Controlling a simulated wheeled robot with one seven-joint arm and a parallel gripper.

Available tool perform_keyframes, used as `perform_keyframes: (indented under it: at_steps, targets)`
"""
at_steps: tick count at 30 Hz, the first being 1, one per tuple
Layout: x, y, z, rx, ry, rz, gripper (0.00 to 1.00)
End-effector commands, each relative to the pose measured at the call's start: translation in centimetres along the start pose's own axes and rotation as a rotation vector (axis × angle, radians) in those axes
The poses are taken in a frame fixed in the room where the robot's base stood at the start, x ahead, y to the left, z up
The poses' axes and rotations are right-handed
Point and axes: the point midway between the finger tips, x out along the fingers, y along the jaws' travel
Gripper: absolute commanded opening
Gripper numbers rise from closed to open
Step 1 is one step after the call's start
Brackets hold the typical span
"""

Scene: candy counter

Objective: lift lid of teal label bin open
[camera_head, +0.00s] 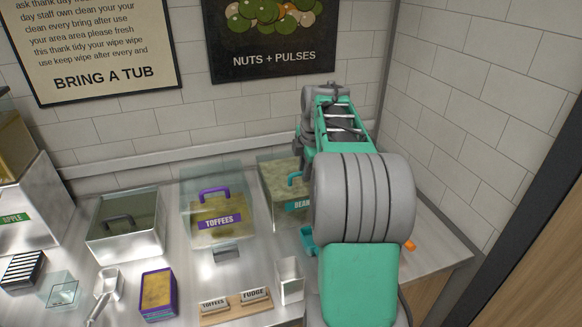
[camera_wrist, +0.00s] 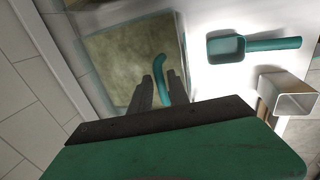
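The teal label bin (camera_head: 279,190) stands against the back wall in the head view, its right part hidden behind my arm. Its teal label (camera_head: 299,205) is partly covered. Its clear lid (camera_wrist: 112,60) lies flat over the bin in the wrist view. The lid's teal curved handle (camera_wrist: 160,68) stands up from it and also shows at the arm's edge in the head view (camera_head: 294,179). My gripper (camera_wrist: 160,82) has its two dark fingers around the handle, one to each side. Whether they press on it is unclear. My arm hides the gripper in the head view.
A teal scoop (camera_wrist: 250,47) lies on the counter beside the bin. An open metal container (camera_head: 290,281) stands in front. The toffees bin (camera_head: 213,215) with a purple handle is to the left, then a metal-sided bin (camera_head: 126,236). A tiled wall closes off the right.

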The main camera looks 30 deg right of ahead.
Motion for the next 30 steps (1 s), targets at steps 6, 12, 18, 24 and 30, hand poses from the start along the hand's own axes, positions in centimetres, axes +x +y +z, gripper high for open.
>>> perform_keyframes:
  at_steps: [6, 12, 18, 24, 30]
  targets:
    - [0.0, 0.0, 0.0, 0.0, 0.0, -0.001, 0.03]
    - [-0.9, 0.5, 0.0, 0.0, 0.0, 0.0, 0.0]
    - [-3.8, 2.4, 0.0, 0.0, 0.0, 0.001, 0.0]
    - [-4.0, 2.8, 0.0, 0.001, 0.0, 0.0, 0.0]
    - [-4.5, 3.2, 0.0, 0.0, 0.0, 0.0, 0.0]
